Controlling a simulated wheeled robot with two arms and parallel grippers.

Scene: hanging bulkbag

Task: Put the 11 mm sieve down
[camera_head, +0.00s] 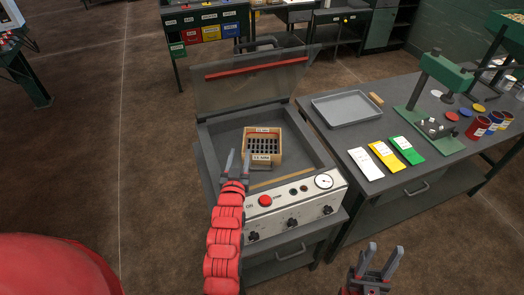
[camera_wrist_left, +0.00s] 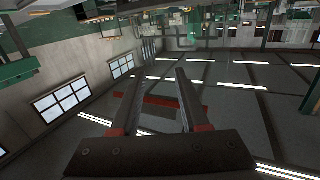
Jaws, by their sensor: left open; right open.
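A small wooden-framed sieve (camera_head: 279,149) with a dark slotted grid sits inside the open grey machine (camera_head: 213,133). Its front and back labels are too small to read surely. My left gripper (camera_head: 238,154) is open, in front and to the left of the sieve in the head view, with its fingers pointing up. In the left wrist view the left gripper (camera_wrist_left: 159,78) has nothing between its fingers, and no sieve shows. My right gripper (camera_head: 383,258) is open and empty at the lower right, in front of the workbench.
The machine's lid (camera_head: 250,82) stands raised behind. Its front panel (camera_head: 295,202) has a red button, knobs and a gauge. The workbench (camera_head: 335,138) at right holds a metal tray (camera_head: 345,109), white, yellow and green packets (camera_head: 385,155), a green press (camera_head: 440,75) and several cans.

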